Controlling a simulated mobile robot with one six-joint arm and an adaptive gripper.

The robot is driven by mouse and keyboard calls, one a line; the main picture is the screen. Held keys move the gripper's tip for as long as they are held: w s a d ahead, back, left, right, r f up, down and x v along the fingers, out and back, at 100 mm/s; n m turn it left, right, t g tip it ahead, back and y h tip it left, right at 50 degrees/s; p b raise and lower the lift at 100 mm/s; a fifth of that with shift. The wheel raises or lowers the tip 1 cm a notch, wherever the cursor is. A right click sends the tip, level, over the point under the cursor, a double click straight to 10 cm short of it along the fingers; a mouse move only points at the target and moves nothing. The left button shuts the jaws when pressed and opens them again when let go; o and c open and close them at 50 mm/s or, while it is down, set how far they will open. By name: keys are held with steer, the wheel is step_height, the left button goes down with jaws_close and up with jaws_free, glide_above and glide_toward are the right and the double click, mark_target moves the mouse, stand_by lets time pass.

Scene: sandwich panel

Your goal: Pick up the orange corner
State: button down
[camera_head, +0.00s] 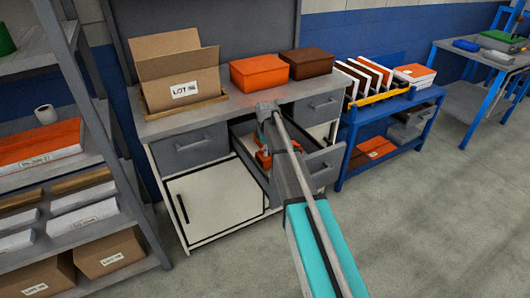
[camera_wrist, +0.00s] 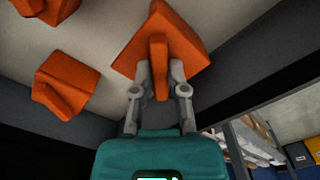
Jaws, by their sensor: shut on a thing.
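In the wrist view, my gripper (camera_wrist: 160,88) is shut on an orange corner (camera_wrist: 186,42), with its fingers on either side of the piece's narrow upright rib. Two other orange corners, one at the left (camera_wrist: 66,84) and one at the top left (camera_wrist: 47,10), lie apart from it on the light drawer floor. In the head view, my arm reaches into the open grey drawer (camera_head: 325,165) of the workbench. Orange pieces (camera_head: 263,160) show in the drawer beside my arm, which hides part of the inside. I cannot tell whether the held corner touches the drawer floor.
The dark drawer walls (camera_wrist: 245,85) stand close around my gripper. On the bench top are a cardboard box (camera_head: 180,72), an orange box (camera_head: 259,73) and a brown box (camera_head: 306,63). A grey shelf rack (camera_head: 90,100) stands left and a blue rack (camera_head: 350,130) right.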

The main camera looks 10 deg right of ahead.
steer(key=shift+r+p, duration=4.25)
steer(key=shift+r, duration=0.3)
steer(key=shift+r, duration=0.1)
steer(key=shift+w+r+p, duration=0.1)
steer(key=shift+r+p, duration=2.45)
steer(key=shift+p, duration=0.1)
steer(key=shift+a, duration=0.1)
